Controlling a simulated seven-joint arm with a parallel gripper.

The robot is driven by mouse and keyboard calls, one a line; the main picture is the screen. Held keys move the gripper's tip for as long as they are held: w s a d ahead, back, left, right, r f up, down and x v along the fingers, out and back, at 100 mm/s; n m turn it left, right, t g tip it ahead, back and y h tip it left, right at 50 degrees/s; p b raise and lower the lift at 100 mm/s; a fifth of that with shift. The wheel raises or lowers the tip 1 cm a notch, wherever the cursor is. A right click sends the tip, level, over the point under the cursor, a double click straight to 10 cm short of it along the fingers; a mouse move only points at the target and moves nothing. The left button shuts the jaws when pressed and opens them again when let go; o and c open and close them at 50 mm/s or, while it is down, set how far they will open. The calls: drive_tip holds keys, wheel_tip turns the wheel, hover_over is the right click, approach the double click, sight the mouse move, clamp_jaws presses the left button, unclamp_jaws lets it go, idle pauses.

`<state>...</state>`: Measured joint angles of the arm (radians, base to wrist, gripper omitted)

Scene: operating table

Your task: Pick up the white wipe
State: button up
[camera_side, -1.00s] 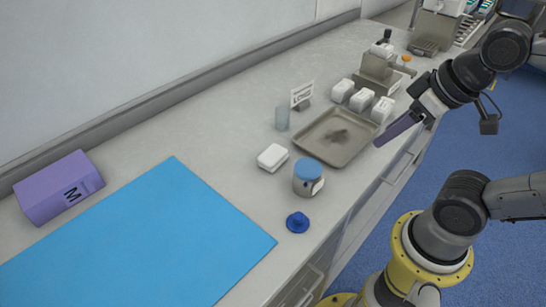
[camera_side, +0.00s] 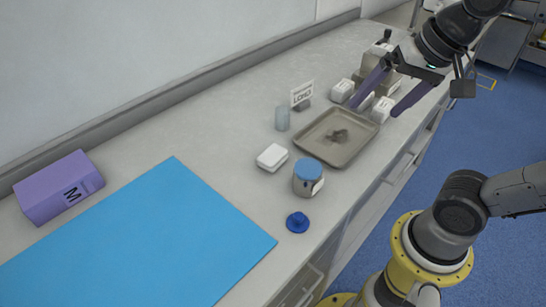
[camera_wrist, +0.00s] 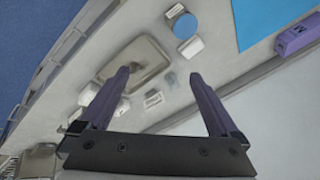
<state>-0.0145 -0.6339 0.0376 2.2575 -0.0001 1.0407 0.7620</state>
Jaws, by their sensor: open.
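A flat white block that looks like the white wipe (camera_side: 272,157) lies on the grey counter, left of the jar with the blue lid (camera_side: 308,177). It also shows in the wrist view (camera_wrist: 192,47), beside the blue lid. My gripper (camera_side: 374,110) is above the counter at the far end of the metal tray, in front of several small white boxes. Its two purple fingers are wide apart with nothing between them. In the wrist view my gripper (camera_wrist: 159,73) is also open and empty, and the white wipe lies beyond the right fingertip.
The metal tray (camera_side: 345,153) has a dark stain. A clear cup (camera_side: 282,118) and a small sign (camera_side: 302,94) stand behind it. A blue cap (camera_side: 297,222) lies near the front edge. A blue mat (camera_side: 140,240) and a purple box (camera_side: 58,188) are at left.

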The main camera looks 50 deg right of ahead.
drive_tip(key=w+a+r+m+g, duration=0.1)
drive_tip(key=w+r+m, duration=0.1)
drive_tip(key=w+m, duration=0.3)
drive_tip(key=m+g, duration=0.3)
drive_tip(key=g, duration=0.1)
hover_over(273, 153)
wheel_tip(273, 153, down, 7)
drive_tip(key=f, duration=0.9)
drive_tip(key=shift+a+f, duration=0.1)
drive_tip(key=shift+a, duration=0.25)
drive_tip(key=f, duration=0.4)
drive_tip(key=shift+d, duration=0.35)
drive_tip(key=shift+f, duration=0.65)
drive_tip(key=shift+c, duration=0.3)
